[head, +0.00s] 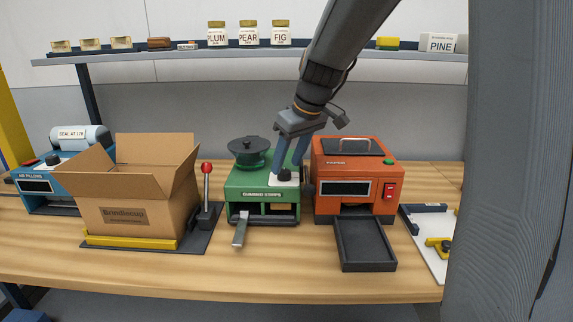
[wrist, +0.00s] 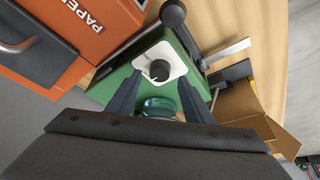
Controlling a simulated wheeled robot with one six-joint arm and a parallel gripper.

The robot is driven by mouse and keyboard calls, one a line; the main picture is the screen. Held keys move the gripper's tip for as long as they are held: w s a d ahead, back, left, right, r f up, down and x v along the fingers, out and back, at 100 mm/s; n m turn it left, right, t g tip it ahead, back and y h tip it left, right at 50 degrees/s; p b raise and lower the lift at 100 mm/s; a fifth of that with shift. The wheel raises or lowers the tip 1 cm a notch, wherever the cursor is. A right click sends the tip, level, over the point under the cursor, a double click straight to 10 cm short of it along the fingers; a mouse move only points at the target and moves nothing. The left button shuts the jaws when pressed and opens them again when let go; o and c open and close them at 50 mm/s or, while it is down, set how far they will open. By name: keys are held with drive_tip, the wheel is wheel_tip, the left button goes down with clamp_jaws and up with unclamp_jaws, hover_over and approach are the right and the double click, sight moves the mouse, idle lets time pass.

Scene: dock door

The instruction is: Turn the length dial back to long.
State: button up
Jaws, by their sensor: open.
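The green gummed-tape machine (head: 262,207) stands on the bench in the middle of the head view. Its dial is a black knob (wrist: 160,70) on a white square plate (wrist: 172,57) on the machine's top, seen in the wrist view. In the head view the plate (head: 283,180) shows, with the knob mostly hidden by my fingers. My gripper (head: 291,165) points down just over the dial. In the wrist view its two blue fingers (wrist: 157,94) are apart, with the knob just beyond and between their tips.
An orange machine (head: 345,172) with a dark tray (head: 365,243) stands close on the right. A black ball-ended lever (wrist: 172,13) is beside the dial. An open cardboard box (head: 130,205) and a red-knobbed lever (head: 207,190) stand left. A shelf (head: 240,52) runs behind.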

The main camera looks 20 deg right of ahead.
sight(284, 175)
drive_tip(key=shift+x, duration=1.25)
drive_tip(key=c, duration=1)
drive_tip(key=shift+c, duration=0.2)
